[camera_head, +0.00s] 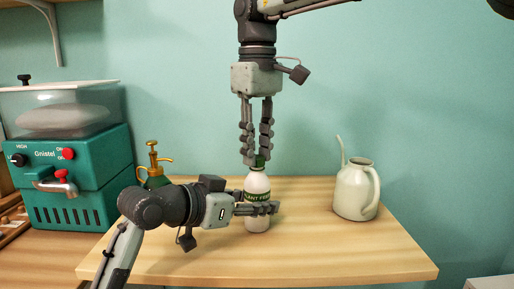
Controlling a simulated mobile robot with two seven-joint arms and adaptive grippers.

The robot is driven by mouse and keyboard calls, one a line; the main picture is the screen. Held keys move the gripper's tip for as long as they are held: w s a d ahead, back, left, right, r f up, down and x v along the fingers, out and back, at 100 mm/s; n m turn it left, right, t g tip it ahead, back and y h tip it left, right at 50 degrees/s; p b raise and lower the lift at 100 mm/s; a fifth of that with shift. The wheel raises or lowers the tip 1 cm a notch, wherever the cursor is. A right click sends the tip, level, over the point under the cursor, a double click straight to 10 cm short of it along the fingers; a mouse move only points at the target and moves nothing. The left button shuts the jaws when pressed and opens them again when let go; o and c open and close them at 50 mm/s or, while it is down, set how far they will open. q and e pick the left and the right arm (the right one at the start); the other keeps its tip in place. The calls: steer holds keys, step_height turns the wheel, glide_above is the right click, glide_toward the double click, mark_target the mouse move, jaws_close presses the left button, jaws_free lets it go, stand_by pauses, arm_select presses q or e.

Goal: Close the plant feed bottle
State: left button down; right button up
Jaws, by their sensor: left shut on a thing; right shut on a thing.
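The plant feed bottle (257,184) is white with a dark green label and stands upright on the wooden table. My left gripper (275,208) reaches in from the left and is shut around the bottle's body, partly hiding the label and lower part. My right gripper (256,160) points straight down from above, shut on the green cap (260,163) at the bottle's top. The fingers hide most of the cap, so I cannot tell how far it is screwed on.
A white watering can (356,190) stands on the table at the right. A green sprayer with a brass top (153,163) stands behind my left arm. A teal machine (70,170) is at the far left. The table's front right (350,250) is clear.

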steer(key=o, duration=0.7)
steer(key=shift+c, duration=0.2)
steer(key=shift+r, duration=2.3)
steer(key=shift+c, duration=0.4)
